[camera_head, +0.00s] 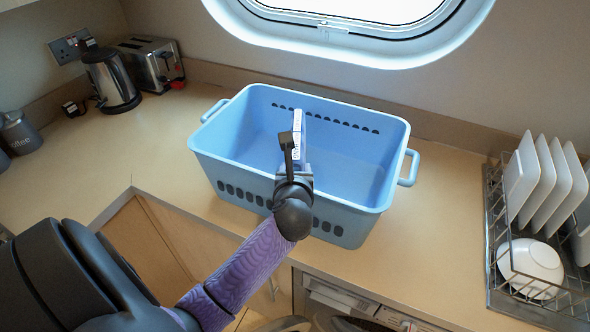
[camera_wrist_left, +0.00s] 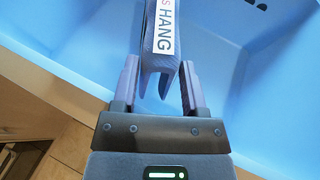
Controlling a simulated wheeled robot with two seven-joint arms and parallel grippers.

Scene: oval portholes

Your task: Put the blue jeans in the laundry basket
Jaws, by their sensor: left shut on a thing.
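The light blue laundry basket (camera_head: 345,213) stands upright on the counter below the porthole window. My left gripper (camera_head: 297,160) is over the basket's front rim, with its fingers toward the inside. It is shut on the blue jeans (camera_head: 299,128), a narrow folded bundle with a white label. In the left wrist view the jeans (camera_wrist_left: 158,62) sit between the two fingertips, and "HANG" can be read on the label. The basket's blue interior (camera_wrist_left: 230,50) lies behind them. The jeans' far end is cut off in that view. My right gripper is not in view.
A dish rack (camera_head: 495,240) with white plates and a bowl (camera_head: 530,266) stands at the right. A kettle (camera_head: 110,80), a toaster (camera_head: 150,62) and a coffee canister (camera_head: 18,132) stand at the left.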

